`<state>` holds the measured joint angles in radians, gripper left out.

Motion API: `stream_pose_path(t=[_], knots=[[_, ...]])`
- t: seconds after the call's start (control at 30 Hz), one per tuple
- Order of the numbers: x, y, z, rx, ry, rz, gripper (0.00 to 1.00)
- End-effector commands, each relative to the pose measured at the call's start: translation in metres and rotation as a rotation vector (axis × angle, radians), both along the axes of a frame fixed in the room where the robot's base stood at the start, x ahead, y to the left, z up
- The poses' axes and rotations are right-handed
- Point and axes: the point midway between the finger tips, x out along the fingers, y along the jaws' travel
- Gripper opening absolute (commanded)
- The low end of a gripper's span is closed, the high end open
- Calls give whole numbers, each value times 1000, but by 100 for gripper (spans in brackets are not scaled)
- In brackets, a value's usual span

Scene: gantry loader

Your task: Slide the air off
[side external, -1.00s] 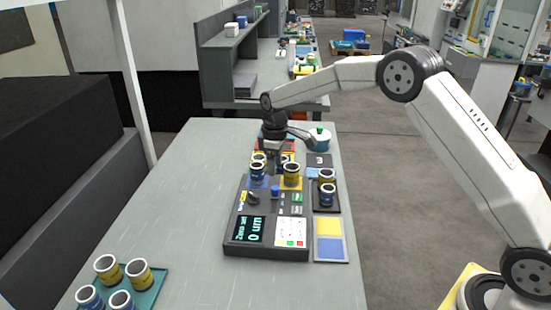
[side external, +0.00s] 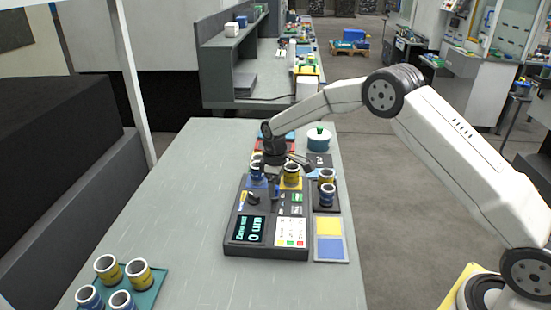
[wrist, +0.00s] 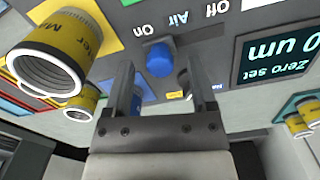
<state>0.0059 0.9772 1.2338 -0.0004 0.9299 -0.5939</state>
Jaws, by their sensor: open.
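The air slide is a blue knob (wrist: 159,58) on the grey gauge unit (side external: 265,252). In the wrist view it sits nearer the "On" label than the "Off" label, with "Air" printed between them. My gripper (wrist: 161,62) is open, with one finger on each side of the knob. I cannot tell whether either finger touches it. The unit's display (side external: 250,229) reads "Zero set 0 um".
A yellow master ring (wrist: 55,55) stands close beside the gripper; it also shows in the side view (side external: 292,174). A teal pot (side external: 319,140) is behind. Several rings fill a green tray (side external: 150,295) front left.

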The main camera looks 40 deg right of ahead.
Motion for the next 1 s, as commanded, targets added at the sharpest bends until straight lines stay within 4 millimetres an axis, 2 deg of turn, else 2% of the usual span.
stream_pose_path(t=[0.33,0.5,0.57,1.0], knots=[[0,0,-3,0,-1,0,73],[0,0,-3,1,-1,0,19],[0,0,-3,0,-1,0,0],[0,0,-3,0,-1,0,0]])
